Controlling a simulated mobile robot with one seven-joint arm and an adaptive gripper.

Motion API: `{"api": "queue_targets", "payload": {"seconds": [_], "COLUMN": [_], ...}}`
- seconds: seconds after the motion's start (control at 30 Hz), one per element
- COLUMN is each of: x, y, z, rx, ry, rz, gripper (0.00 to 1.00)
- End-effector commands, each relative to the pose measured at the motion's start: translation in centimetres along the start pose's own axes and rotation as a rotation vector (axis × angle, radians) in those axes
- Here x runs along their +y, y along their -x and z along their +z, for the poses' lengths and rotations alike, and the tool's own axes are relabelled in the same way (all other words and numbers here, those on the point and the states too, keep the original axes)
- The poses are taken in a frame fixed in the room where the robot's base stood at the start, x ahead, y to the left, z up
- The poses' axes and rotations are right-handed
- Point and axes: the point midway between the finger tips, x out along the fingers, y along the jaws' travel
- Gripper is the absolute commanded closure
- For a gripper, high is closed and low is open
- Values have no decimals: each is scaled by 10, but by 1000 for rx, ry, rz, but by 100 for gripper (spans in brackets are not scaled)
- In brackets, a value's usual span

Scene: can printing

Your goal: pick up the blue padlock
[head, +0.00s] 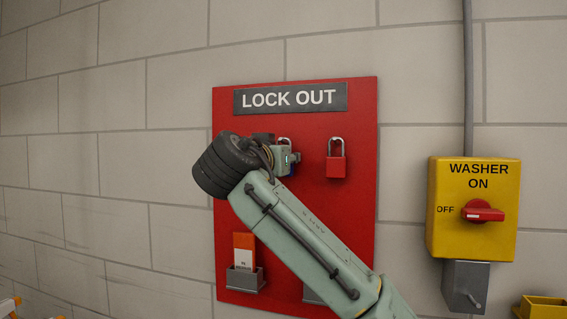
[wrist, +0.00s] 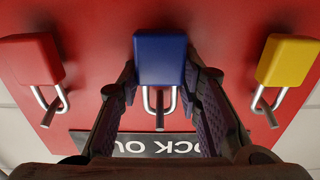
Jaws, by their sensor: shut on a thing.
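The blue padlock (wrist: 160,57) hangs by its silver shackle from a peg on the red lockout board (head: 350,230). My gripper (wrist: 160,84) is shut on it, one finger on each side of the body, in the wrist view. In the head view my gripper (head: 284,160) is at the board's upper middle. There my wrist and gripper hide most of the blue padlock, with its shackle top and a bit of blue showing.
A red padlock (head: 336,166) hangs to the right on the board; it also shows in the wrist view (wrist: 32,62). A yellow padlock (wrist: 287,62) hangs on the other side. A card holder (head: 245,281) sits below. A yellow washer switch box (head: 473,240) is at the right.

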Motion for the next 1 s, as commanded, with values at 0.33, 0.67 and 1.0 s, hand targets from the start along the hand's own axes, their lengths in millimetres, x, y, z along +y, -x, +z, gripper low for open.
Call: {"api": "queue_targets", "payload": {"seconds": [0.33, 0.67, 1.0], "x": [-1, -2, 1], "y": [4, 86, 157], "z": [-14, -10, -10], "rx": [3, 6, 7], "ry": [-2, -2, 2], "rz": [-3, -6, 5], "gripper": [97, 97, 97]}}
